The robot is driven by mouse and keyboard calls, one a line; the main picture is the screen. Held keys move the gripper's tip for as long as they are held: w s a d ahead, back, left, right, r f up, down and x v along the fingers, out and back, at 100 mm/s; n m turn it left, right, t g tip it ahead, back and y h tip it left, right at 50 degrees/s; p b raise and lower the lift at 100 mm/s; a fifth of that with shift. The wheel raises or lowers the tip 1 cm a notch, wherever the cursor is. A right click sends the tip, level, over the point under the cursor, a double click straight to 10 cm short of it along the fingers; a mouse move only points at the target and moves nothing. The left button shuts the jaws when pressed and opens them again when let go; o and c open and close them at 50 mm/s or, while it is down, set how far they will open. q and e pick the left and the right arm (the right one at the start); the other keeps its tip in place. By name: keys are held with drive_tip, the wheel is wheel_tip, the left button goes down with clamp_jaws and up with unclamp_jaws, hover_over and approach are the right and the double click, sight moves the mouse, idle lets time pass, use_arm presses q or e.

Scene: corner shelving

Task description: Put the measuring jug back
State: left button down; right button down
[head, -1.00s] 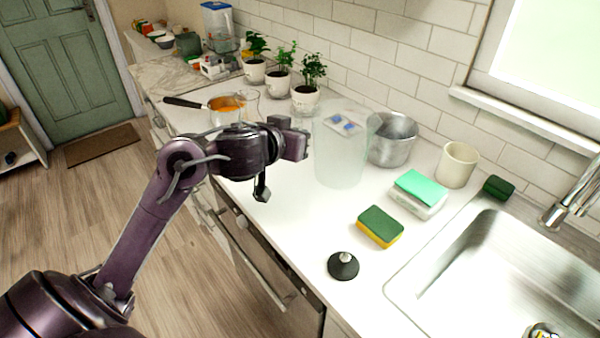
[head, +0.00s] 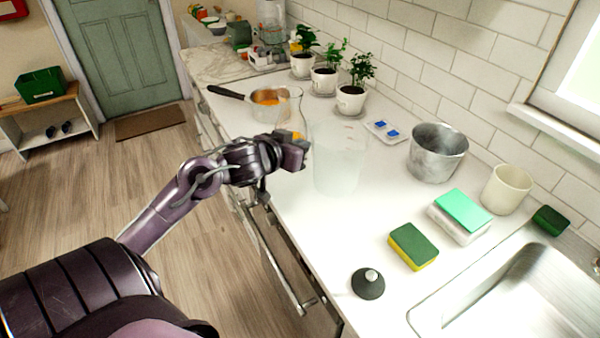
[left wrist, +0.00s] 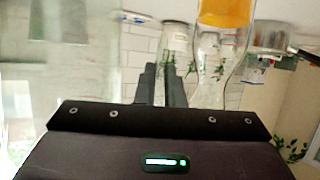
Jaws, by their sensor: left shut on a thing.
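The measuring jug (head: 338,165) is a tall, translucent, almost colourless vessel over the white counter. It looks upright; I cannot tell whether its base touches the counter. My left gripper (head: 296,152) is at the jug's left side, shut on it; the exact grip spot is hard to make out. In the left wrist view the gripper's dark fingers (left wrist: 161,88) reach forward, and the jug's pale, see-through wall (left wrist: 75,85) fills much of the left. My right gripper is not in view.
A glass carafe (head: 290,112) and a pan (head: 268,100) stand just behind the gripper. Potted plants (head: 351,98), a small tray (head: 386,131) and a metal pot (head: 437,153) line the wall side. Sponges (head: 413,246), a black knob-topped item (head: 368,283) and the sink (head: 520,290) lie nearer right.

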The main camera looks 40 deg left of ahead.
use_arm(q)
drive_tip(key=shift+f+b, duration=0.45)
drive_tip(key=shift+f, duration=2.6)
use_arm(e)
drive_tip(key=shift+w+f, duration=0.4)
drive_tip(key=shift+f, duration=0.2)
use_arm(q)
drive_tip(key=shift+f, duration=0.15)
drive_tip(key=c, duration=1.5)
unclamp_jaws()
drive_tip(key=shift+c, duration=0.2)
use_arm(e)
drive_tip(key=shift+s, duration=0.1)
use_arm(q)
drive_tip(key=shift+r, duration=0.2)
drive_tip(key=a+v, duration=0.1)
drive_tip(key=v, duration=1.1)
drive_tip(key=shift+d, duration=0.45)
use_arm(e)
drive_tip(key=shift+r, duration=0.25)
